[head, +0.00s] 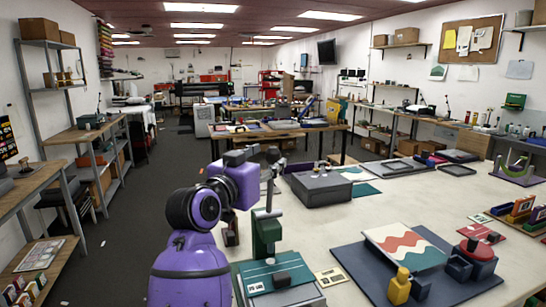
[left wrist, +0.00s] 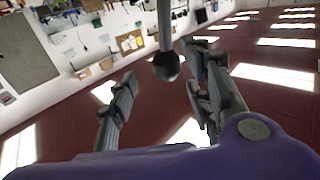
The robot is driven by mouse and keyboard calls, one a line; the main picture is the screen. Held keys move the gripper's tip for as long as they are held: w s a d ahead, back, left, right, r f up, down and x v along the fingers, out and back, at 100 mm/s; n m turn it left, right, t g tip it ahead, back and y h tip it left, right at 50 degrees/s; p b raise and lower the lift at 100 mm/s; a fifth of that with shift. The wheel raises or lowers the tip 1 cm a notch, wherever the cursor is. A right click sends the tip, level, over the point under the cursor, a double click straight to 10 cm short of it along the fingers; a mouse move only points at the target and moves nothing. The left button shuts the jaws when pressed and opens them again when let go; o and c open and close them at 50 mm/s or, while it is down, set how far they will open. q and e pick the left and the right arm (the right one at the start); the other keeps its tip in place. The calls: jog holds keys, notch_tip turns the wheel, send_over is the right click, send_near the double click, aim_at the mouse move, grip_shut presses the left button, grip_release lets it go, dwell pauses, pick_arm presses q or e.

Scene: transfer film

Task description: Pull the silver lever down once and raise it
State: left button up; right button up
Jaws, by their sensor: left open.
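A green press (head: 267,236) stands on a teal base (head: 258,276) at the near edge of the white table. A silver lever (head: 269,198) rises upright from its top. In the left wrist view the lever is a grey rod (left wrist: 165,22) ending in a dark ball knob (left wrist: 167,66). My left gripper (head: 271,168) is at the lever's upper end. In the left wrist view its fingers (left wrist: 166,80) are open, one on each side of the knob, with gaps visible. Whether the knob lies fully between the fingertips in depth is unclear. My right gripper is not in view.
A grey box-shaped machine (head: 322,188) stands behind the press.

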aim_at(270, 160)
pick_arm(q)
jog(key=x, duration=0.4)
jog(key=shift+w+a+f, duration=0.15)
jog(key=shift+w, duration=0.25)
jog(key=shift+w+d, duration=0.25)
jog(key=shift+w, duration=0.1)
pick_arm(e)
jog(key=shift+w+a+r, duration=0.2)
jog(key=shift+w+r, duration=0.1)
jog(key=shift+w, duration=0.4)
pick_arm(q)
jog(key=shift+c, duration=0.3)
grip_shut()
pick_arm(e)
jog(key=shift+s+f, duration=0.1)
